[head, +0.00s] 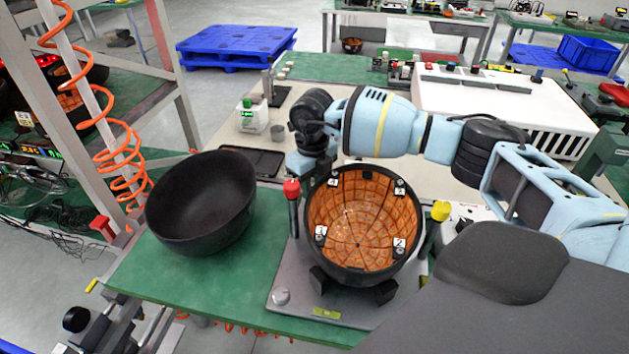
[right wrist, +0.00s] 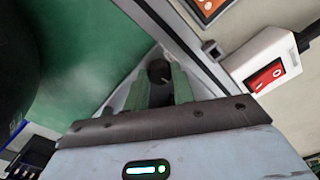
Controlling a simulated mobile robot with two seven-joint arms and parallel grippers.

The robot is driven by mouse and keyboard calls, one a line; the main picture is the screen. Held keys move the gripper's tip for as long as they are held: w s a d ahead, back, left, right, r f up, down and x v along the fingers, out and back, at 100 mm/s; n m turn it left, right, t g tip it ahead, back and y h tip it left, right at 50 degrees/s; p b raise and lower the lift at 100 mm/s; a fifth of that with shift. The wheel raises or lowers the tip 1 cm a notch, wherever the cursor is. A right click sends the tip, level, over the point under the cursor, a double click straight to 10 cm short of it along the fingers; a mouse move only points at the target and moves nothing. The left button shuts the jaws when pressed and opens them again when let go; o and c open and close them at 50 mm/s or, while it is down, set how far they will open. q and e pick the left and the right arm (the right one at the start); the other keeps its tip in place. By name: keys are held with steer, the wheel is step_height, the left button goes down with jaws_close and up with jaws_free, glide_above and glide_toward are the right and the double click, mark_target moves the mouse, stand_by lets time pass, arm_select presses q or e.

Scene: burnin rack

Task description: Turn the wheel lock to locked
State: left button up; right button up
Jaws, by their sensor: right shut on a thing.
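My right gripper (head: 308,172) reaches down at the left rim of a dark bowl lined with orange tiles (head: 362,215), which sits in a grey fixture (head: 282,312). In the right wrist view its two fingers (right wrist: 161,88) are shut on a small dark round knob (right wrist: 159,70) with a short pale mark, seemingly the wheel lock. In the head view I cannot make out this knob, and I cannot tell whether it stands at locked. My left gripper is not in view.
A red knob (head: 292,188) on a dark post stands left of the tiled bowl, and a yellow knob (head: 440,210) stands right. A large empty black bowl (head: 202,205) is on the green mat (head: 170,285). A red rocker switch (right wrist: 267,76) shows in the wrist view.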

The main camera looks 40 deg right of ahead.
steer(key=shift+r+m, duration=0.1)
steer(key=shift+m, duration=0.3)
steer(key=o, duration=1)
steer(key=shift+r, duration=3.85)
steer(key=shift+a, duration=0.1)
